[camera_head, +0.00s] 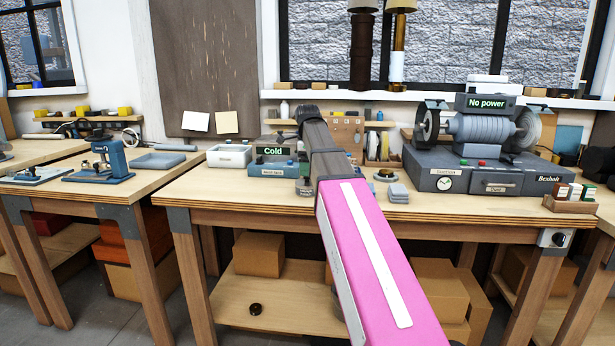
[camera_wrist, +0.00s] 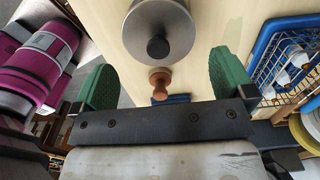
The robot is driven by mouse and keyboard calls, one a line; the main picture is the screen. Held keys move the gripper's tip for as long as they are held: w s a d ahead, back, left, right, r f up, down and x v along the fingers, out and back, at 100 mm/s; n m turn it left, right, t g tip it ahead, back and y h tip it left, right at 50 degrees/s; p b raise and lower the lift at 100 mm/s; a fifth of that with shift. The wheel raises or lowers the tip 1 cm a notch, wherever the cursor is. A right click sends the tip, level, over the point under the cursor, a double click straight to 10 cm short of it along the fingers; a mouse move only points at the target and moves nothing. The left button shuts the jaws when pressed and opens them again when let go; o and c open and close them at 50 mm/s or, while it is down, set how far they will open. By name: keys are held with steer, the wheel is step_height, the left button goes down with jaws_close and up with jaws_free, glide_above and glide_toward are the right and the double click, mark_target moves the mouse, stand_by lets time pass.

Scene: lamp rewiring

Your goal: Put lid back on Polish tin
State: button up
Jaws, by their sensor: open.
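In the wrist view a round silver metal piece (camera_wrist: 180,22) with a dark knob lies at the top middle on the pale bench; it looks like a lid, but I cannot tell whether it sits on a tin. My gripper (camera_wrist: 165,82) is open, its two green pads wide apart and empty. The round piece is just beyond the pads. A small brown knobbed object (camera_wrist: 159,78) shows between the pads, apart from both. In the head view a small round dark and brass item (camera_head: 386,175) stands on the bench; I cannot tell if it is the tin.
The workbench (camera_head: 240,185) holds a block with a "Cold" display (camera_head: 272,152) and a "No power" grinder (camera_head: 480,135). In the wrist view a blue wire-sided tray (camera_wrist: 275,45) is at the right. A small dark round thing (camera_head: 256,309) lies on the lower shelf.

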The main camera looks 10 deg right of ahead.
step_height(320, 180, up, 8)
steer(key=shift+r, duration=0.25)
stand_by(0.4)
